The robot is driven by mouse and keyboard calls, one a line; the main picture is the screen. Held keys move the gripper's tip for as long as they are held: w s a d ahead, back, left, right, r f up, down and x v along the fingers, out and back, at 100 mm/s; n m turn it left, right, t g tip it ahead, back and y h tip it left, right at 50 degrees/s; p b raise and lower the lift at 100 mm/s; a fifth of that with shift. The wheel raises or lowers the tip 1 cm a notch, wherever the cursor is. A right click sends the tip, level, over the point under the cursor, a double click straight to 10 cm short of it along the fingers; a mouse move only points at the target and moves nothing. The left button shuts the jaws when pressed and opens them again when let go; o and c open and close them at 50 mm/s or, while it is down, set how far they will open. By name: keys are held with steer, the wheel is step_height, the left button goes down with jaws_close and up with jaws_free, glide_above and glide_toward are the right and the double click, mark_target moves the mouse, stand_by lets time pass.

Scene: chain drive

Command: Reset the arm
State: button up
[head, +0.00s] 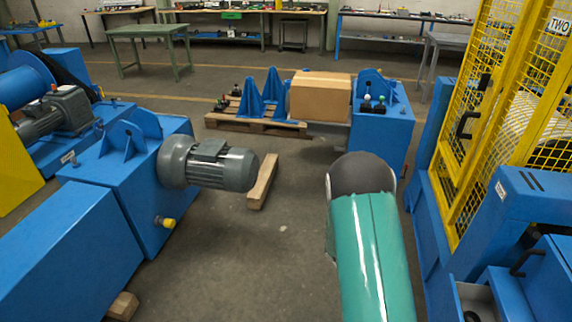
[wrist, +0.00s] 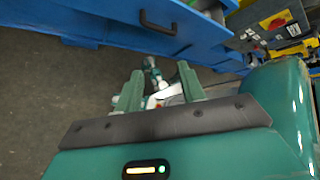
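My gripper (wrist: 161,88) shows in the wrist view, with its two green fingers apart and nothing held between them. Beyond the fingers, a small white and teal shape shows near the floor; I cannot tell what it is. In the head view my teal arm link with its dark rounded end rises at the lower right of the middle. My gripper does not show in that view.
A blue machine with a grey motor (head: 208,164) stands at left. A yellow mesh cage (head: 482,120) stands at right. A cardboard box (head: 320,96) and a wooden pallet (head: 255,124) are ahead. A wooden beam (head: 263,181) lies on otherwise open floor. A blue panel (wrist: 140,25) crosses the wrist view.

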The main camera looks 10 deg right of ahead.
steer(key=w+a+r+m+t+y, duration=0.25)
steer(key=a+r+m, duration=0.25)
steer(key=r, duration=0.6)
steer(key=s+a+r+m+t+y, duration=0.1)
steer(key=s+a+r+m+t, duration=0.2)
steer(key=r, duration=0.5)
steer(key=s+a+r+m+t+y, duration=0.2)
steer(key=a+r+m+t, duration=0.2)
steer(key=a+r, duration=0.3)
steer(key=s+a+r+m+t+y, duration=0.1)
steer(key=s+a+r+m+t, duration=0.2)
steer(key=r, duration=0.6)
steer(key=a+m+t, duration=0.1)
steer(key=a+m, duration=0.1)
steer(key=m, duration=0.1)
steer(key=shift+s+a+r+t, duration=0.2)
steer(key=shift+s+r+t, duration=0.05)
steer(key=shift+s+t, duration=0.1)
steer(key=shift+d+y, duration=0.25)
